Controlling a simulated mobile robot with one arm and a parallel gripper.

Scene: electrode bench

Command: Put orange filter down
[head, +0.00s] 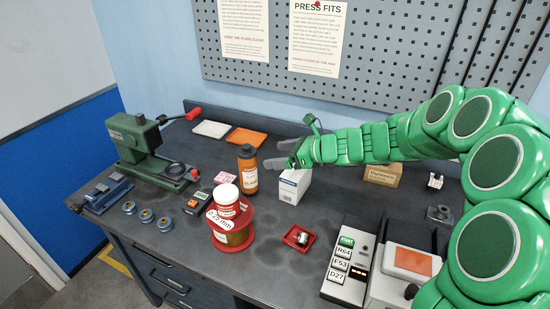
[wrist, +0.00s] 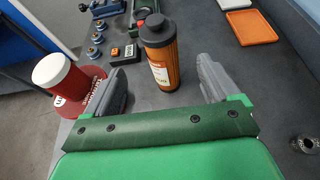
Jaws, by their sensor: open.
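The orange filter (head: 248,172) is an orange cylinder with a dark cap and a pale label. It stands upright on the dark bench (head: 290,260), left of my gripper (head: 275,155) in the head view. In the wrist view the filter (wrist: 160,58) shows between my two spread fingers, nearer the left one. My gripper is open, and gaps show between the filter and both fingers. The filter's base is seen against the bench top.
A red spool (head: 234,238) bearing a white-lidded jar (head: 226,196) stands in front of the filter. A white box (head: 293,187) stands close on its right. An orange tray (head: 246,137) and a white tray (head: 211,128) lie behind. A green press (head: 135,140) is at left.

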